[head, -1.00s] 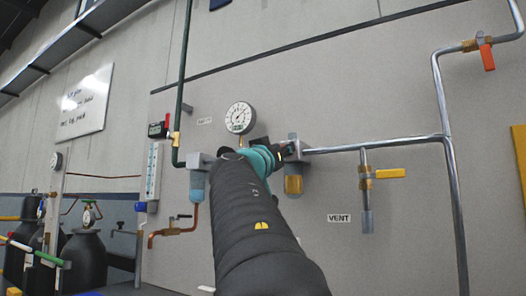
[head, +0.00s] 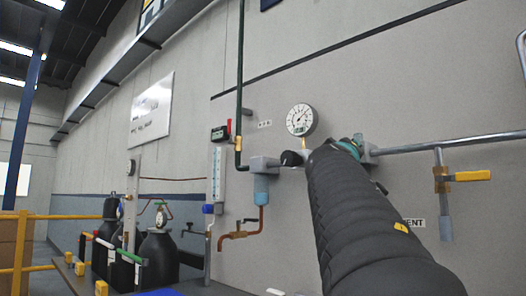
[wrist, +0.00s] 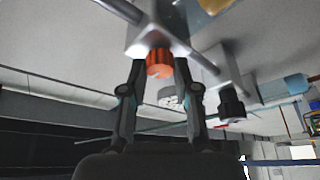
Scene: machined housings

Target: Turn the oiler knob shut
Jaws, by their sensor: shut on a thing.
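The orange oiler knob (wrist: 160,63) sits under a grey metal block (wrist: 146,36) on the pipe line in the wrist view. My gripper (wrist: 160,70) is shut on it, with one dark finger on each side. An amber bowl (wrist: 214,4) shows at the top edge beyond the block. In the head view my black-sleeved arm reaches up to the wall panel and hides the knob, the bowl and my fingertips. A bit of the grey block (head: 366,149) shows beside the teal ring of my wrist.
Left of my arm are a black knob (head: 291,158), a round gauge (head: 301,120) and a blue bowl (head: 261,189). A copper pipe valve (head: 238,234) hangs lower. A yellow-handled vent valve (head: 470,176) is on the right. Gas cylinders (head: 158,255) stand at lower left.

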